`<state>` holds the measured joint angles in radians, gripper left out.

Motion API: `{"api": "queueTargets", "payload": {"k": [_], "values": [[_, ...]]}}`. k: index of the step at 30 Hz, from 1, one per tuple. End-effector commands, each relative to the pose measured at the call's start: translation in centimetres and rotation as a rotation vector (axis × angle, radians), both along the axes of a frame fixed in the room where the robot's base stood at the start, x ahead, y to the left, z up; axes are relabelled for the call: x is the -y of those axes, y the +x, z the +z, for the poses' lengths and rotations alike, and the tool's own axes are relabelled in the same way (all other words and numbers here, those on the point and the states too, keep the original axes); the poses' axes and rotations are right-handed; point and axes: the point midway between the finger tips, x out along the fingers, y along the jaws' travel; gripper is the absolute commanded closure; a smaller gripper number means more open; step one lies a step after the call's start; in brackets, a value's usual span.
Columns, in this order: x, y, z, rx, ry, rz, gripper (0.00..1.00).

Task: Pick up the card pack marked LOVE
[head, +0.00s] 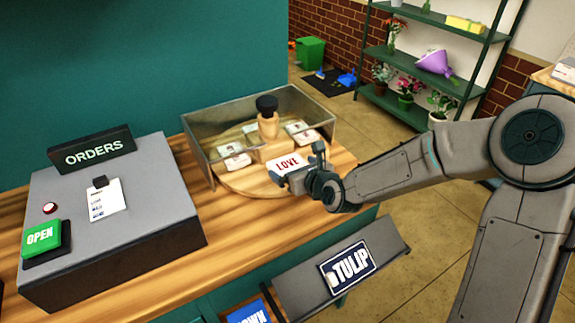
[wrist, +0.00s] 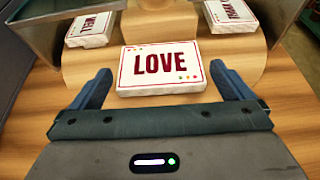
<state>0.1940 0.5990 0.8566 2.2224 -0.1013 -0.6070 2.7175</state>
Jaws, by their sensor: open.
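The card pack marked LOVE (wrist: 160,68) is white with a dark red border and red letters. It lies flat on a round wooden turntable, and it also shows in the head view (head: 287,164). My gripper (wrist: 162,88) is open, with one dark finger at each side of the pack's near edge. The pack is ahead of and partly between the fingertips, and I see no grip on it. In the head view my gripper (head: 305,172) is at the front of the turntable (head: 243,185), partly hiding the pack's right side.
Other packs stand on the turntable: one marked WELL (wrist: 90,28) at left and one marked THANK (wrist: 232,14) at right. Clear panels (head: 205,135) enclose its sides and back. A wooden post with a black top (head: 267,105) stands at its centre. A grey ORDERS desk (head: 140,200) is left.

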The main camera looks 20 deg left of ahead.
Motion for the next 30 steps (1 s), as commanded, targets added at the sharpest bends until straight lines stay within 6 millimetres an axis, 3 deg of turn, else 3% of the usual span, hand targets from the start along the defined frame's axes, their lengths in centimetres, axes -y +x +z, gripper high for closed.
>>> {"api": "queueTargets", "payload": {"k": [6, 16, 17, 20, 21, 30], "values": [[-1.6, 1.3, -0.7, -0.001, 0.001, 0.001, 0.00], [-1.8, 1.6, -0.9, 0.000, 0.000, -0.001, 0.00], [-1.8, 1.6, -0.9, 0.000, 0.000, -0.001, 0.03], [-1.8, 1.6, -0.9, 0.000, 0.000, -0.001, 0.31], [-1.8, 1.6, -0.9, 0.000, 0.000, -0.001, 0.33], [-1.8, 1.6, -0.8, 0.001, 0.000, -0.001, 0.33]]}}
